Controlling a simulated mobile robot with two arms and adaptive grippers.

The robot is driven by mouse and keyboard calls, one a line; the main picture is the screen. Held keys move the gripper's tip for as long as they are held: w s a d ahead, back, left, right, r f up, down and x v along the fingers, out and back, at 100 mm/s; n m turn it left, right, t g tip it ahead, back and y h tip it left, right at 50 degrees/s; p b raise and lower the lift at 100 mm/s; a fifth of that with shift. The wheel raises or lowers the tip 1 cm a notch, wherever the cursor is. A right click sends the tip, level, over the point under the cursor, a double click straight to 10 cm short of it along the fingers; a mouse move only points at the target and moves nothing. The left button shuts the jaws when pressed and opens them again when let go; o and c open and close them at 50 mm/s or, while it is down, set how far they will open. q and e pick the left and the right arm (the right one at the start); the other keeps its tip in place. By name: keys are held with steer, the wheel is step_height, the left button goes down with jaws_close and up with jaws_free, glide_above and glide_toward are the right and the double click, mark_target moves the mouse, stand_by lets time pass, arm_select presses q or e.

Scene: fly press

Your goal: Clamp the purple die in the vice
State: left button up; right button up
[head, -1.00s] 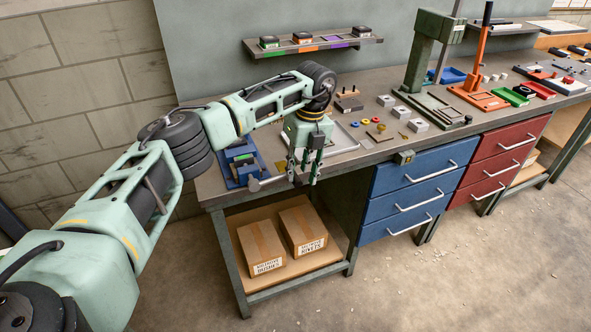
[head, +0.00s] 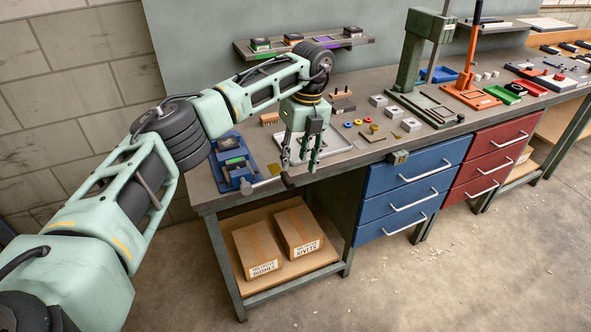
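My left gripper (head: 299,166) points down just right of the vice, beside the handle end. Its two fingers are apart, and I see nothing held between them. I cannot tell whether it touches the handle. A purple marking (head: 327,44) shows on the wall shelf, with a dark die (head: 352,32) beside it. My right gripper is out of view.
A pale tray (head: 336,146) lies behind my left gripper. Small blocks (head: 378,101) and coloured rings (head: 358,122) lie to its right. The green fly press (head: 424,50) stands further right. The wall shelf (head: 270,53) overhangs the back of the bench.

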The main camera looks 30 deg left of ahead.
arm_select(q)
step_height(320, 180, up, 7)
steer(key=shift+w+d+r, duration=0.15)
steer(key=shift+w+d, duration=0.15)
